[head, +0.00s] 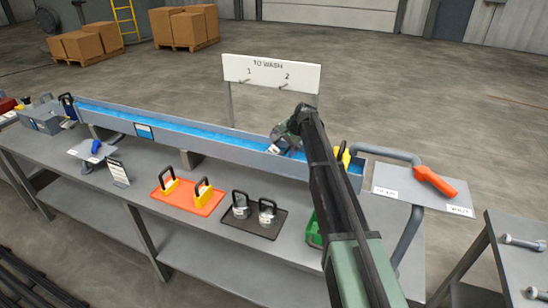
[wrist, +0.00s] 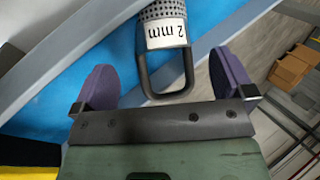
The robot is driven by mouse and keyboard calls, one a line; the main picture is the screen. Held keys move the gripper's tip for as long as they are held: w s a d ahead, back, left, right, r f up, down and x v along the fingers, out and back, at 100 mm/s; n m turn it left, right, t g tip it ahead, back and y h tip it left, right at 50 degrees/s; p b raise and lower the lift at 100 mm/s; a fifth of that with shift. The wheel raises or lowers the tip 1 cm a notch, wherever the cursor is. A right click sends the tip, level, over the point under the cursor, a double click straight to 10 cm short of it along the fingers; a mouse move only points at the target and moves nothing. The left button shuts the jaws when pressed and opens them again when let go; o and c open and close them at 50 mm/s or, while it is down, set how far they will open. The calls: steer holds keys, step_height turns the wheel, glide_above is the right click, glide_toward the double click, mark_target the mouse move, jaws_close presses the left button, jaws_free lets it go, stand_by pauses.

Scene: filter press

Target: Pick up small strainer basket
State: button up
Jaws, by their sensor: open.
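A perforated metal strainer basket (wrist: 165,12) with a dark loop handle (wrist: 148,75) and a "2 mm" label is at the top of the wrist view. Its top is cut off by the frame edge. My gripper (wrist: 163,72) is open, with one purple finger on each side of the handle and gaps to both. In the head view my gripper (head: 288,138) is over the right part of the blue trough, largely hidden by my arm. Two other metal baskets with dark handles, the left one (head: 240,206) and the right one (head: 266,213), stand on a dark mat.
The long trough (head: 200,122) with a blue inside runs along the bench. A "TO WASH" board (head: 270,73) with hooks stands behind.

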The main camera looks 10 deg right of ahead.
mark_target(275, 152)
steer(key=shift+x, duration=1.1)
steer(key=shift+r, duration=0.1)
steer(key=b+x, duration=0.4)
steer(key=x, duration=0.1)
steer(key=shift+a+b, duration=0.1)
steer(key=shift+b, duration=0.3)
steer(key=shift+r, duration=0.1)
steer(key=shift+c, duration=0.2)
steer(key=c, duration=1)
step_height(275, 152, up, 10)
steer(key=p, duration=1)
steer(key=shift+c, duration=0.2)
